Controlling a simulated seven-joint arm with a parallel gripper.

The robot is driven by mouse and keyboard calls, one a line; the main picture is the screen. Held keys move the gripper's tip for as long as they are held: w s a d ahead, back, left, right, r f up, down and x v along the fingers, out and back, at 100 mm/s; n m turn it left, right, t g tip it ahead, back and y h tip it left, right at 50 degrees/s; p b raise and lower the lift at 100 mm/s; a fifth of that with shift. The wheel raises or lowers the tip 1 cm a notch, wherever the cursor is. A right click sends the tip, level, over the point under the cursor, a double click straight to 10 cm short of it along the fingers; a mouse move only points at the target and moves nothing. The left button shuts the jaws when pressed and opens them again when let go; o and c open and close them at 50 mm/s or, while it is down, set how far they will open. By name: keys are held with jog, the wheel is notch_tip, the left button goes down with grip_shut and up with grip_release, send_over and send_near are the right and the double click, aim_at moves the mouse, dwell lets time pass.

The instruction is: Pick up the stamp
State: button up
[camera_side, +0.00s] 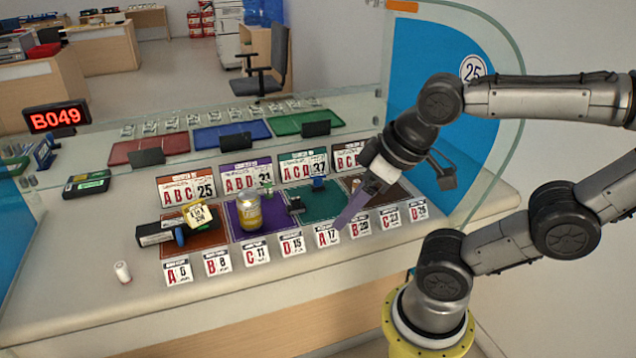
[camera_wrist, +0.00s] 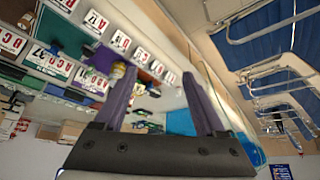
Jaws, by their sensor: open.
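I cannot tell for certain which object is the stamp. A small blue-topped object (camera_side: 318,183) stands on the teal mat (camera_side: 325,205) in the side view, with a small dark object (camera_side: 296,205) to its left. My gripper (camera_side: 340,226) is above the front right of the counter, tilted down, to the right of the teal mat. In the wrist view my gripper (camera_wrist: 157,82) has its two fingers spread with nothing held between them.
Number cards (camera_side: 217,262) line the counter's front, with larger cards (camera_side: 247,178) behind the mats. A glass screen and trays (camera_side: 232,135) are farther back. A small white cylinder (camera_side: 122,272) stands at front left.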

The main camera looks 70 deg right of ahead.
jog(key=w+d+r+m, duration=0.2)
jog(key=w+d+r, duration=0.1)
jog(key=w+r, duration=0.8)
jog(key=w+d+m+g+h, duration=0.15)
jog(key=w+d+m, duration=0.25)
jog(key=w+d, duration=0.9)
jog(key=m+g+y, duration=0.2)
jog(key=m+g, duration=0.2)
send_over(318, 174)
notch_tip(318, 174, down, 24)
jog(key=shift+h, duration=0.25)
notch_tip(318, 174, down, 13)
jog(key=shift+w, duration=0.1)
jog(key=c, duration=1)
